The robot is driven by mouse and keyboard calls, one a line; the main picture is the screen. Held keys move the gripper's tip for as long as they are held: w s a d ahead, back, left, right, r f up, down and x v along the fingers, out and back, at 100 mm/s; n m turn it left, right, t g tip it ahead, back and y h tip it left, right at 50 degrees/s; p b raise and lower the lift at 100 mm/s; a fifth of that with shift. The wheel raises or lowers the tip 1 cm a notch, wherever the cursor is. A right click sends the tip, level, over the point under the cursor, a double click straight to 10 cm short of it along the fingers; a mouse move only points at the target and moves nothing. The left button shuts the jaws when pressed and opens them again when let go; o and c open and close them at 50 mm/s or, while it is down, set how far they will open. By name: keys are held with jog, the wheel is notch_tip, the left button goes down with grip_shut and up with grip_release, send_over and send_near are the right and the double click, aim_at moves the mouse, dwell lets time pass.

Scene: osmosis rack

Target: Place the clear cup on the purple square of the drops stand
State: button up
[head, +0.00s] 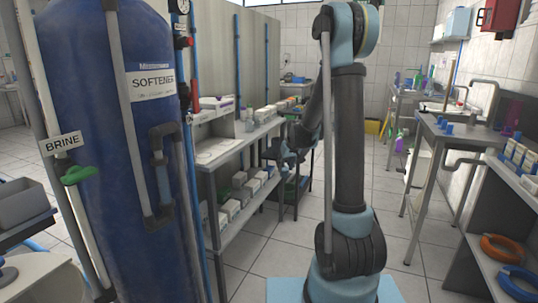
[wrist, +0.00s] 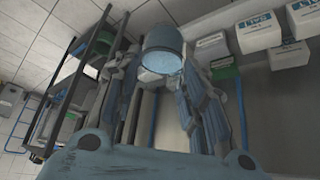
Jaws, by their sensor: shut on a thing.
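My gripper (wrist: 162,66) is shut on a clear, bluish cup (wrist: 162,48) in the wrist view, with a finger on each side of it. The cup's round end faces the camera, and it is held clear of any surface that I can see. In the head view my gripper (head: 290,155) hangs beside the left shelf bench, partly hidden behind my arm. The cup cannot be made out there. I cannot identify the drops stand or its purple square in either view.
The left bench (head: 225,148) carries boxes, with more on its lower shelf. A blue softener tank (head: 110,190) stands close at left. A right bench (head: 455,135) holds small blue items; orange coils (head: 500,248) lie below a nearer shelf. Tiled floor (head: 410,255) is free between.

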jog(key=w+d+f+m+h, duration=0.1)
jog(key=d+f+m+h, duration=0.1)
jog(key=d+f, duration=0.7)
jog(key=shift+d+f+m+t, duration=0.15)
jog(key=shift+d+m+t, duration=0.25)
jog(key=shift+d+m, duration=0.65)
jog(key=shift+d, duration=0.15)
